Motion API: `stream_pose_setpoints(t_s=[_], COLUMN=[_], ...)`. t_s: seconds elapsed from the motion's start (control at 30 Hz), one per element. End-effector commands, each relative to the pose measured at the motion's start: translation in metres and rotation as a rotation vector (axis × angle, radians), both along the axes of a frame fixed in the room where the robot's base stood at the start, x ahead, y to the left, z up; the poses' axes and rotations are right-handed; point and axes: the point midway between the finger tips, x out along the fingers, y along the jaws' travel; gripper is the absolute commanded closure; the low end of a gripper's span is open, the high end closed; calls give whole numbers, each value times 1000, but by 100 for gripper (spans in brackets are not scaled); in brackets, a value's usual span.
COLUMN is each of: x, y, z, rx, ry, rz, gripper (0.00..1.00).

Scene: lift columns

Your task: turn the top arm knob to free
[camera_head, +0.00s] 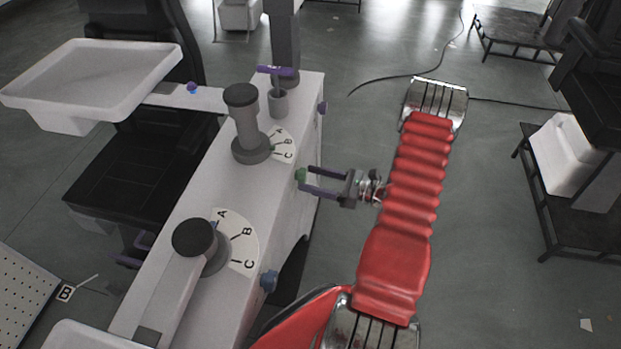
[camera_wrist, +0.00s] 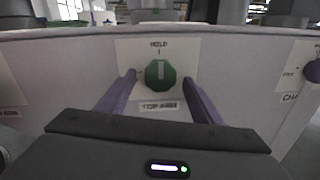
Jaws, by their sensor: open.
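The top arm knob (camera_wrist: 160,75) is green and round with a white pointer line. It sits on a white plate marked HOLD above and TOP ARM below, and its line stands upright toward HOLD. In the head view the green knob (camera_head: 301,176) shows on the right side of the white column housing. My gripper (camera_wrist: 161,80) is open, with one purple finger on each side of the knob. In the head view my gripper (camera_head: 309,180) reaches the knob from the right. I cannot tell whether the fingers touch it.
A purple knob (camera_wrist: 313,71) lies to the right on the same panel. A blue knob (camera_head: 268,280) sticks out nearer on the housing's side. Dials marked A, B, C (camera_head: 243,238) are on top. A white tray (camera_head: 100,75) stands at upper left.

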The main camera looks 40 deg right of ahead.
Motion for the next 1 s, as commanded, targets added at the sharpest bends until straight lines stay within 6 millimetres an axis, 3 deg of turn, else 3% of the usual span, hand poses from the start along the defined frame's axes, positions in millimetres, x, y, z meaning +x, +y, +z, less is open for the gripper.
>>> stream_pose_setpoints(t_s=[0.43, 1.0], x=[9, 9], y=[7, 7], z=[0, 0], rx=[-1, -1], ry=[0, 0], rz=[1, 1], gripper=[40, 80])
